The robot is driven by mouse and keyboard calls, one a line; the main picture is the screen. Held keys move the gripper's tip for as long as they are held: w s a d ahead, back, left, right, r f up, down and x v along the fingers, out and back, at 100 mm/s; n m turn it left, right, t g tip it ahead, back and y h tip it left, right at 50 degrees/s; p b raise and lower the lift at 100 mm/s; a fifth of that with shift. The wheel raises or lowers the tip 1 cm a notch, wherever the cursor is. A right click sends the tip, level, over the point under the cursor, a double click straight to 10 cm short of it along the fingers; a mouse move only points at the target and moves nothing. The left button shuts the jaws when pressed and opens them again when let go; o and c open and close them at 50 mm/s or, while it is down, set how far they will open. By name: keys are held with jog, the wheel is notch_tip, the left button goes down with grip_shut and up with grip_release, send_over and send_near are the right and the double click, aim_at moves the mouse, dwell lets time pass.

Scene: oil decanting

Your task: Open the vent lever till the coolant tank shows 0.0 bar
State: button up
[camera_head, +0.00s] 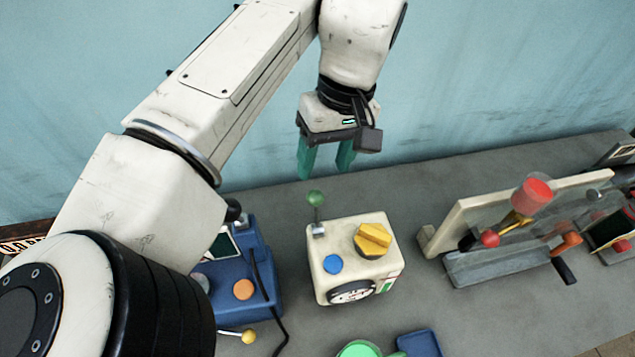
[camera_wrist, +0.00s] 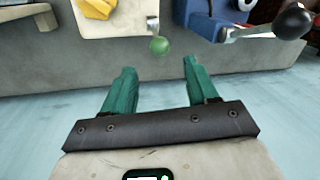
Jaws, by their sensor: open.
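The coolant tank seems to be the cream box (camera_head: 345,240) on the grey bench, with a yellow cap (camera_head: 373,240), a blue button (camera_head: 333,264) and a round gauge (camera_head: 352,292) on its front. The gauge reading is too small to tell. A lever with a green ball knob (camera_head: 315,198) stands up from the tank's back left corner. My gripper (camera_head: 325,170) is open and empty, with green fingers, above and behind the knob. In the wrist view the knob (camera_wrist: 159,46) lies just beyond the fingertips (camera_wrist: 159,66), between their lines, apparently untouched.
A blue unit (camera_head: 262,285) with an orange button and a black-knobbed lever (camera_wrist: 293,20) stands left of the tank. A panel stand (camera_head: 520,225) with red and orange handles is at right. A green dish (camera_head: 358,349) lies in front. The wall (camera_head: 500,80) is close behind.

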aim_at(317, 192)
jog(key=f, duration=0.2)
jog(key=f+b, duration=0.1)
jog(key=f, duration=0.1)
jog(key=a+f+b, duration=0.1)
jog(key=shift+s+f, duration=0.25)
jog(key=shift+f, duration=0.15)
jog(key=shift+s+a+f+b, duration=0.1)
jog(key=shift+f+b, duration=0.8)
jog(key=shift+b, duration=0.15)
grip_shut()
